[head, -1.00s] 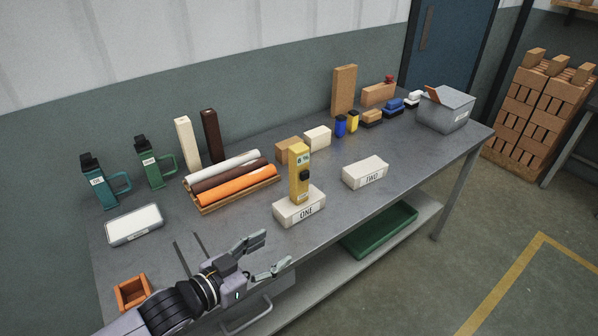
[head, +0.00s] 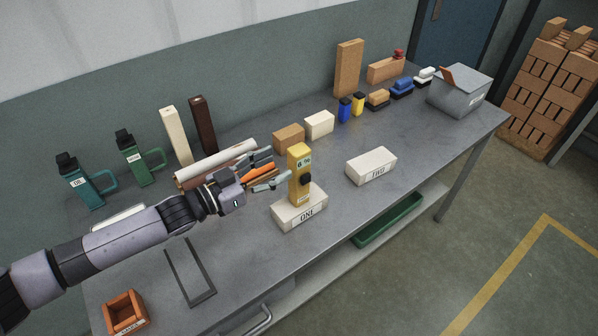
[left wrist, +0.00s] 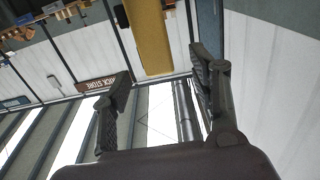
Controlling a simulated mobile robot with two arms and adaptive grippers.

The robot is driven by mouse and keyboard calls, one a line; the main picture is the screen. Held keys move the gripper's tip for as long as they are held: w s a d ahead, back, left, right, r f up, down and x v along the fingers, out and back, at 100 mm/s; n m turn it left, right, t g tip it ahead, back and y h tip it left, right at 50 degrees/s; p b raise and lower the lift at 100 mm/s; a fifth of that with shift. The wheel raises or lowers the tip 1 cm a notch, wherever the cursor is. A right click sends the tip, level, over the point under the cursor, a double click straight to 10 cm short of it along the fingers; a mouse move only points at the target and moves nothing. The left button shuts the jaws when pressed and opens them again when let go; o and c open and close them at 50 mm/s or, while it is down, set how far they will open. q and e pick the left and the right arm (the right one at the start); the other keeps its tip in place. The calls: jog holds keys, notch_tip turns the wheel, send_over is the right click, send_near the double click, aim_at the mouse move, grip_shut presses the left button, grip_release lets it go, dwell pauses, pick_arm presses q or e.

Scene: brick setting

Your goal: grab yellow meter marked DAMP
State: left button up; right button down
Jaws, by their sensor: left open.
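The yellow meter (head: 299,177) stands upright on a white block labelled ONE (head: 300,212); it has a small display near its top and a dark knob on its side. Its marking is too small to read. My left gripper (head: 274,169) is open just to the left of the meter, its fingers pointing toward it, apart from it. In the left wrist view the meter (left wrist: 148,35) shows as a yellow bar at the top, beyond and between the open fingers (left wrist: 160,85). My right gripper is not in view.
A white block labelled TWO (head: 371,165) sits to the right. Rolls on a tray (head: 215,160) lie behind my left arm. Tan (head: 289,138) and cream (head: 319,125) blocks stand behind the meter. The table's front right is clear.

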aim_at(291, 160)
pick_arm(q)
jog(key=shift+x, duration=1.2)
jog(key=shift+w+d+r+p, duration=0.15)
jog(key=shift+d+p, duration=0.25)
jog(key=shift+p, duration=0.05)
jog(key=p+x, duration=0.1)
jog(key=x, duration=0.2)
jog(key=shift+w+d, duration=0.1)
jog(key=shift+d, duration=0.15)
jog(key=shift+w+d+f, duration=0.15)
jog(key=shift+d+f, duration=0.1)
jog(key=shift+d, duration=0.05)
jog(key=shift+a, duration=0.1)
jog(key=c, duration=1.2)
grip_shut()
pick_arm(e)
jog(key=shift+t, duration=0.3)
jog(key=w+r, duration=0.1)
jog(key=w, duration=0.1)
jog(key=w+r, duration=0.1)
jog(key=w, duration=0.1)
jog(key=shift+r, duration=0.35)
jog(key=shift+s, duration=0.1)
